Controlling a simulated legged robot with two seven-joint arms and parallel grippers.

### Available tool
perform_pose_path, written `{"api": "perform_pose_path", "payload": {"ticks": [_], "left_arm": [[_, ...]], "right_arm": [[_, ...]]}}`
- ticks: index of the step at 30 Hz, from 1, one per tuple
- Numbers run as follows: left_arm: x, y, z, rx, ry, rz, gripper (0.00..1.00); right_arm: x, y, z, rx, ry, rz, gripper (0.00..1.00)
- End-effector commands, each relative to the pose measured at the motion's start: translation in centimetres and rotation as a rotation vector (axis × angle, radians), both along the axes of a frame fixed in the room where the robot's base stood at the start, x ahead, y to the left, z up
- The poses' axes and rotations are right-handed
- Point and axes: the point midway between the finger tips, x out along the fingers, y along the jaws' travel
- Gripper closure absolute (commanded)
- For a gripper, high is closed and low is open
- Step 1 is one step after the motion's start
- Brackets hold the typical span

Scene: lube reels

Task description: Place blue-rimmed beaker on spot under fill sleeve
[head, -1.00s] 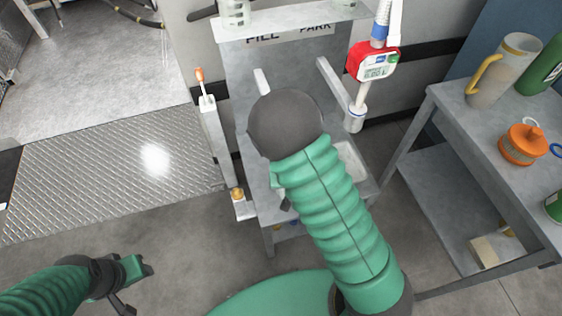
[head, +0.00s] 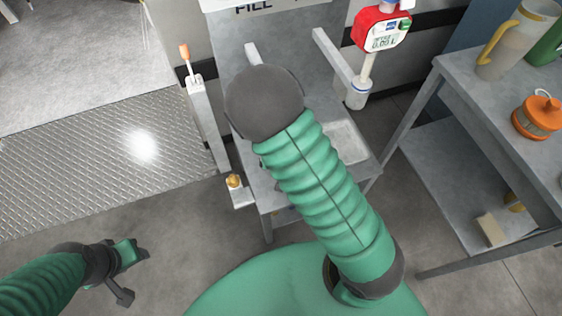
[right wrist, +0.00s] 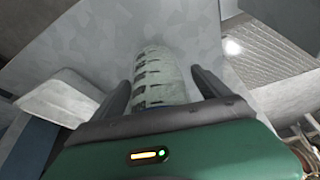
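The fill sleeve (head: 357,93) hangs below the red meter at the stand's right. My left gripper (head: 137,273) is open and empty at lower left.
The grey stand (head: 346,143) has a lever post (head: 196,95) on its left and a white arm (head: 333,54) near the sleeve. A side table (head: 465,85) at right holds a yellow-handled jug (head: 514,45) and an orange-lidded pot (head: 537,117). Open floor lies at left.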

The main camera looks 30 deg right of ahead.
Motion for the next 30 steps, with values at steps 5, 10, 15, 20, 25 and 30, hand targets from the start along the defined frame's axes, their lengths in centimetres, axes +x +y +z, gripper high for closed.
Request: {"api": "perform_pose_path", "payload": {"ticks": [5,10,15,20,25,30], "left_arm": [[0.0,0.0,0.0,0.0,0.0,0.0,0.56],[0.0,0.0,0.2,0.0,0.0,0.0,0.56],[0.0,0.0,1.7,0.0,0.0,0.0,0.56],[0.0,0.0,3.7,0.0,0.0,0.0,0.56],[0.0,0.0,5.2,0.0,0.0,0.0,0.56],[0.0,0.0,5.6,0.0,0.0,0.0,0.56]], "right_arm": [[0.0,-0.1,0.0,0.001,-0.001,-0.001,0.07],[0.0,-0.1,0.3,0.001,-0.001,-0.001,0.07],[-0.7,0.4,3.1,0.002,-0.004,-0.001,0.07],[-2.1,1.2,7.2,0.004,-0.005,0.0,0.07],[-3.4,1.8,10.4,0.002,-0.003,0.001,0.07],[-4.2,2.3,11.8,0.008,0.01,0.016,0.07]]}}
